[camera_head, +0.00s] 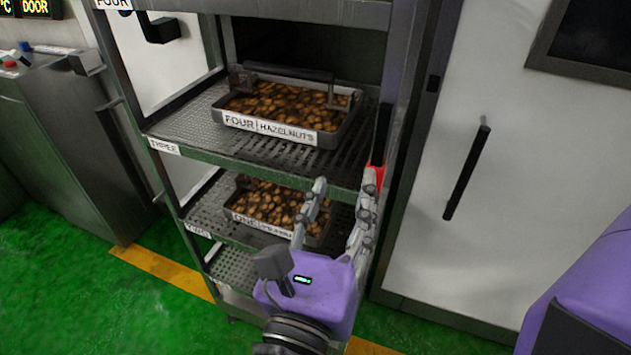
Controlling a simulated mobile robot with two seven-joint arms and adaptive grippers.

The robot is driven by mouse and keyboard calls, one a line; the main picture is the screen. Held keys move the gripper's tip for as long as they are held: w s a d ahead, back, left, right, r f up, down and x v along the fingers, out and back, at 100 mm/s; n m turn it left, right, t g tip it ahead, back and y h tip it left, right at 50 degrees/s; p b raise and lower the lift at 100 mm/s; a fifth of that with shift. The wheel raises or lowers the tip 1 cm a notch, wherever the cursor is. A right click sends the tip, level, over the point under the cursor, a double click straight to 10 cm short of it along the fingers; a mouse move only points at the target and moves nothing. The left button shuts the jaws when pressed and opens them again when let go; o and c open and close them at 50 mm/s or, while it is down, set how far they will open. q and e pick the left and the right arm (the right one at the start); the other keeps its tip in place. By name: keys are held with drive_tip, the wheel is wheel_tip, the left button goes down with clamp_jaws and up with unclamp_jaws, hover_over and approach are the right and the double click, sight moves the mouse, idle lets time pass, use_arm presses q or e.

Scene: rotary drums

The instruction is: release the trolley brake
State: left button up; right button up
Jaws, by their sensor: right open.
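The metal trolley (205,160) stands in the middle with shelves labelled FOUR, THREE and TWO. A small red part (376,178) sits on its right front post, at the lower end of a black bar (383,130); it may be the brake, but I cannot tell for sure. My right gripper (344,184) is open in front of the trolley, fingers pointing up. Its right fingertip overlaps the red part in the picture; whether they touch I cannot tell. The fingers partly hide the red part and the lower tray. My left gripper is not in view.
A tray of hazelnuts (285,132) sits on shelf THREE, and another nut tray (262,222) on shelf TWO. A white door with a black handle (467,172) is at the right. A grey control cabinet (70,140) stands left. Green floor (80,290) is clear at lower left.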

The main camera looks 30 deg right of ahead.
sight(378, 153)
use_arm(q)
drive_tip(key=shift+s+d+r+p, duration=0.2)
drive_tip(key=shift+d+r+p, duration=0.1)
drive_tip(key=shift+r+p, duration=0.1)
use_arm(e)
drive_tip(key=w+d+f+m+g, duration=0.2)
drive_tip(key=w+d, duration=0.1)
drive_tip(key=d, duration=0.5)
drive_tip(key=shift+w+f, duration=0.3)
drive_tip(key=shift+f, duration=0.1)
drive_tip(key=shift+a, duration=0.1)
clamp_jaws()
